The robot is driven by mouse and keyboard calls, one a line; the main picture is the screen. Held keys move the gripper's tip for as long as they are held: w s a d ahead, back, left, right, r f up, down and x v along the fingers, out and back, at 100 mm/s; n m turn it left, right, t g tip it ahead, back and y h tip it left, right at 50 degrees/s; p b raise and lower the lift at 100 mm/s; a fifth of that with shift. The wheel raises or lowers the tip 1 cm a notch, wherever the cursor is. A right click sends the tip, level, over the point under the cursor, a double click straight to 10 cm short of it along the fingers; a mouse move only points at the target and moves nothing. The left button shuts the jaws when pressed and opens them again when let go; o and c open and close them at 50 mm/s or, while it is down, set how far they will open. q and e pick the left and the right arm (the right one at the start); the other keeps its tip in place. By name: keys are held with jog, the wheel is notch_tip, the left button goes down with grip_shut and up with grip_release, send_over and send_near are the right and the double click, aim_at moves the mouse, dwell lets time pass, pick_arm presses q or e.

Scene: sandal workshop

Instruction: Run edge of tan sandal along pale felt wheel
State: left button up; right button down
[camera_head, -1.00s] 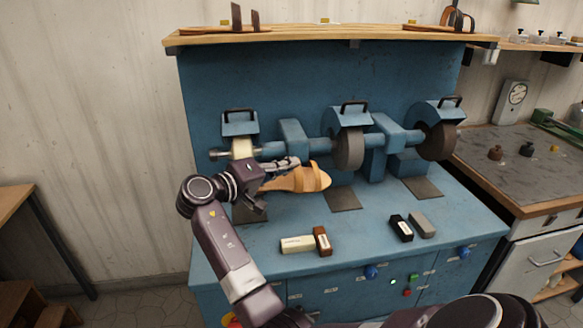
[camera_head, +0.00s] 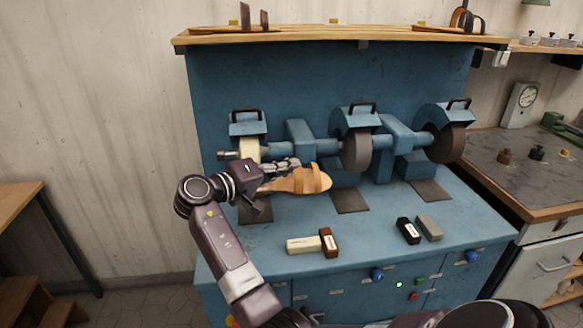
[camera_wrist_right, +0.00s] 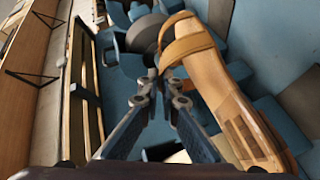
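The tan sandal (camera_head: 312,180) is in the air in front of the blue polishing machine, its sole edge-on to the head view. My right gripper (camera_head: 290,163) is shut on it near its straps. In the right wrist view the fingertips (camera_wrist_right: 165,76) close at a strap of the sandal (camera_wrist_right: 205,75). The pale felt wheel (camera_head: 249,151) is the leftmost wheel, just behind and left of my right gripper, which partly hides it. I cannot tell whether the sandal's edge touches the wheel. My left gripper is not in view.
A grey wheel (camera_head: 356,150) and a dark wheel (camera_head: 447,143) stand right of the sandal on the shaft. A cream block (camera_head: 303,245), a brown block (camera_head: 329,241), a black block (camera_head: 408,231) and a grey block (camera_head: 429,228) lie on the blue bench top (camera_head: 370,236).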

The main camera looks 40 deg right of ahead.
jog(key=shift+w+a+r, duration=0.1)
jog(key=shift+w+a, duration=0.05)
jog(key=shift+a, duration=0.15)
jog(key=shift+w+a, duration=0.2)
jog(key=shift+a, duration=0.2)
jog(key=shift+w+a+b, duration=0.15)
jog(key=shift+a+b, duration=0.15)
jog(key=shift+a, duration=0.05)
dwell(0.5)
jog(key=shift+w+a, duration=0.25)
jog(key=shift+a, duration=0.25)
jog(key=shift+w+a, duration=0.15)
jog(key=shift+a, duration=0.15)
jog(key=shift+w+a+b, duration=0.15)
jog(key=shift+a+b, duration=0.15)
jog(key=shift+a, duration=0.1)
dwell(0.8)
jog(key=shift+w+a, duration=0.1)
jog(key=shift+a, duration=0.15)
jog(key=shift+w+a, duration=0.15)
jog(key=shift+a, duration=0.55)
